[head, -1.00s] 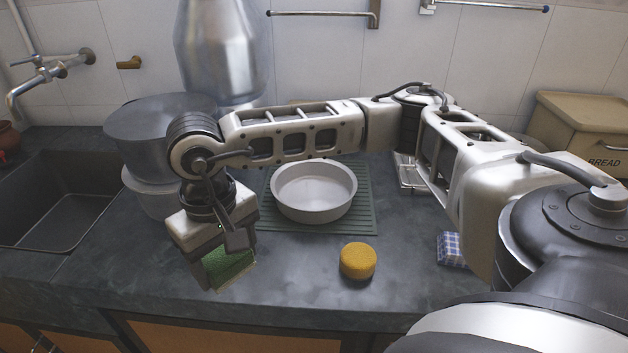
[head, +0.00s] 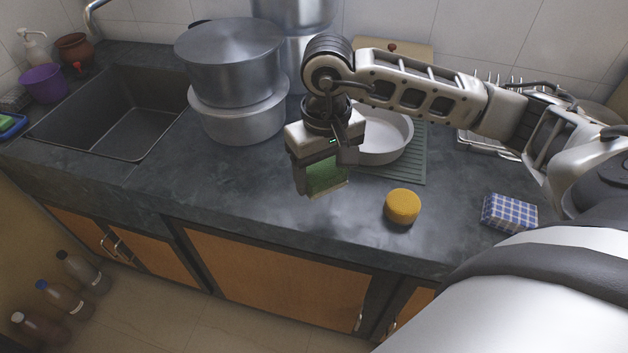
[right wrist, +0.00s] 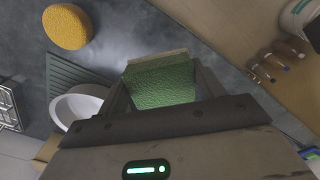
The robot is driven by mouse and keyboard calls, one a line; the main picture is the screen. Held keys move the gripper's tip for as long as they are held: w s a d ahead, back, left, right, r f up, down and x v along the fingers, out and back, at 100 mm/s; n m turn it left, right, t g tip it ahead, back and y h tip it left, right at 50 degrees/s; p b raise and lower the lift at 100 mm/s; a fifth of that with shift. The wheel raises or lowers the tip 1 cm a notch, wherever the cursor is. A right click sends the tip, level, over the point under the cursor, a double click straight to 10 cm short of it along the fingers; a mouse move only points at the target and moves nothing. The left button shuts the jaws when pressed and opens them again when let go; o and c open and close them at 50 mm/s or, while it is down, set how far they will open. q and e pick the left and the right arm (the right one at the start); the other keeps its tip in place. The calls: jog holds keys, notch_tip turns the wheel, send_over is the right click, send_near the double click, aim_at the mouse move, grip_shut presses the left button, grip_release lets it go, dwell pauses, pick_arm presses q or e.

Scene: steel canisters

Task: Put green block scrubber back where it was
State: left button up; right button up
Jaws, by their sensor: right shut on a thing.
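The green block scrubber (head: 327,176) is a green rough-faced block with a pale beige layer along one edge. My right gripper (head: 318,174) is shut on it and holds it above the counter, in front of the stacked pots and left of the yellow round sponge. In the right wrist view the scrubber (right wrist: 162,84) sits between the two fingers. My left gripper is in no view.
The dark sink (head: 130,115) lies at left. A blue tray (head: 12,128) holding something green is at the far left edge. The front middle is clear.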

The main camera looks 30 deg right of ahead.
aim_at(316, 175)
jog(key=w+f, duration=0.3)
jog(key=f, duration=0.1)
jog(key=shift+w+d+f, duration=0.1)
jog(key=shift+d, duration=0.2)
jog(key=shift+w+f, duration=0.4)
jog(key=shift+f, duration=0.1)
notch_tip(316, 175, down, 2)
jog(key=shift+d+f+p, duration=0.1)
jog(key=shift+f+p, duration=0.1)
jog(key=shift+p, duration=0.5)
jog(key=shift+f, duration=0.6)
jog(key=o, duration=0.9)
jog(key=shift+r, duration=0.25)
jog(key=shift+w+r, duration=0.1)
jog(key=shift+r, duration=0.2)
pick_arm(q)
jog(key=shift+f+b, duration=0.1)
jog(key=shift+b, duration=0.7)
pick_arm(e)
notch_tip(316, 175, up, 11)
jog(key=shift+r, duration=0.2)
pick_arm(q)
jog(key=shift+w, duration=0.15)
